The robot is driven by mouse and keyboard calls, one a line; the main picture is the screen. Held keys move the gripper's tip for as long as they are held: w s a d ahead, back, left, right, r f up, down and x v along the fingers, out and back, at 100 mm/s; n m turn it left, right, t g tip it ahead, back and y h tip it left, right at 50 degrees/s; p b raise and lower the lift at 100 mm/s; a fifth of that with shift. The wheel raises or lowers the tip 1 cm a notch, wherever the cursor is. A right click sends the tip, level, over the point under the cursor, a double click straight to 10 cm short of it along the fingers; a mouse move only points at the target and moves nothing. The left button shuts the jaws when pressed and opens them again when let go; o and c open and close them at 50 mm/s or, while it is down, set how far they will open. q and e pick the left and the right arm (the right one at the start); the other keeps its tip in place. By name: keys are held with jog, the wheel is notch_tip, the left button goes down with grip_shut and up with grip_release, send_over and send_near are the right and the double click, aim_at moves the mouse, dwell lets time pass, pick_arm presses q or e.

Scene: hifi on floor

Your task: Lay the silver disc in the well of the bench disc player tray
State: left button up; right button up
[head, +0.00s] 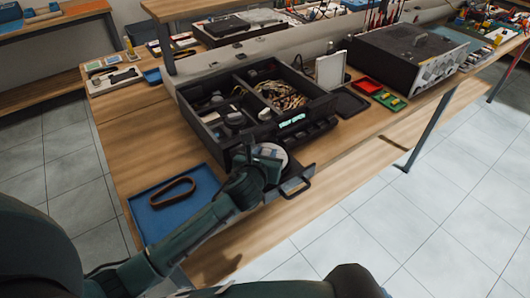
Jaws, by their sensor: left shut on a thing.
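The disc player (222,142) is a black unit with an open top on the wooden bench, with a lit green display on its front. Its tray (291,184) is out at the front, with a dark handle at its outer end. The silver disc (281,154) shows as a pale round patch just beyond my left gripper (268,163), over the tray area. My left gripper is shut on the disc. The gripper and wrist hide part of the disc and most of the tray, so the well and any contact with it cannot be made out. My right gripper is not in view.
Bare bench top lies right of the player's front.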

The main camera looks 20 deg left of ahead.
pick_arm(q)
jog(key=shift+f, duration=0.1)
jog(key=o, duration=0.8)
jog(key=shift+o, duration=1.1)
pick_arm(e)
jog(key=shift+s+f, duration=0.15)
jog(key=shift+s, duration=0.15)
pick_arm(q)
jog(key=v, duration=1.3)
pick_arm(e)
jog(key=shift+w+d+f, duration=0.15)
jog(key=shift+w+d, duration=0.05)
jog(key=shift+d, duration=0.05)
pick_arm(q)
jog(key=shift+s+p, duration=0.1)
jog(key=shift+p, duration=0.2)
